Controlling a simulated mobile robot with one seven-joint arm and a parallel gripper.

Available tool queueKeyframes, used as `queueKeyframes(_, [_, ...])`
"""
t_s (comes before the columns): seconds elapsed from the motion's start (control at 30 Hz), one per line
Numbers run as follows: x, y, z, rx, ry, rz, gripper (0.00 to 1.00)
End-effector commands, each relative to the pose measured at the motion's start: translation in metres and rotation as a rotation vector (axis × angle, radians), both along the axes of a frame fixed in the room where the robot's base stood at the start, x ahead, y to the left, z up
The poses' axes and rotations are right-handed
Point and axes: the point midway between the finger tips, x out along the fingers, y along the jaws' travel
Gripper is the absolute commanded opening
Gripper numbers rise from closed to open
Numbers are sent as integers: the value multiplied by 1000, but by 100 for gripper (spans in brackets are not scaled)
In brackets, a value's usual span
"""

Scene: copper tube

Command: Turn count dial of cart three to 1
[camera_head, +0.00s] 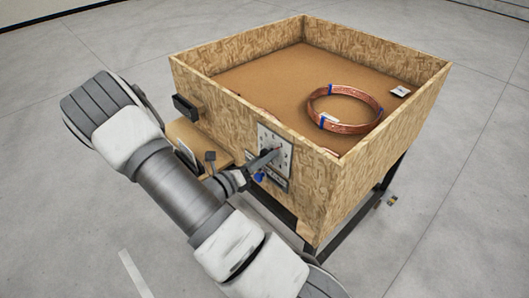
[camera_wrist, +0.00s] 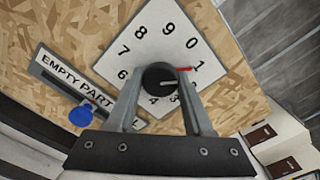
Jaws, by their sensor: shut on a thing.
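The count dial's white number plate (camera_wrist: 150,38) is on the chipboard side of the cart bin; it also shows in the head view (camera_head: 266,137). Its black knob (camera_wrist: 158,75) sits between the two fingers of my gripper (camera_wrist: 161,80), which is shut on it. A red pointer (camera_wrist: 184,69) beside the knob points at the number 1 (camera_wrist: 199,66). Numbers 6 to 9, 0 and 1 are readable; some lower ones are partly hidden by the fingers. In the head view my gripper (camera_head: 268,158) reaches the plate from the left and hides most of the knob.
An "EMPTY PART" label strip (camera_wrist: 75,85) with a blue knob (camera_wrist: 82,115) is beside the dial. A copper tube coil (camera_head: 345,108) with blue ties and a white card (camera_head: 400,91) lie in the bin (camera_head: 410,126). Grey floor surrounds the cart.

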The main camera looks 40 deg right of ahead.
Motion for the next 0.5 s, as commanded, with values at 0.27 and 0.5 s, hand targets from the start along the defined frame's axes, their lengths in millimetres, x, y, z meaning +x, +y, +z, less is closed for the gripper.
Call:
queueKeyframes(0.27, [0,0,0,-2,22,0,0])
queueKeyframes(0.5, [0,0,0,-2,21,0,53])
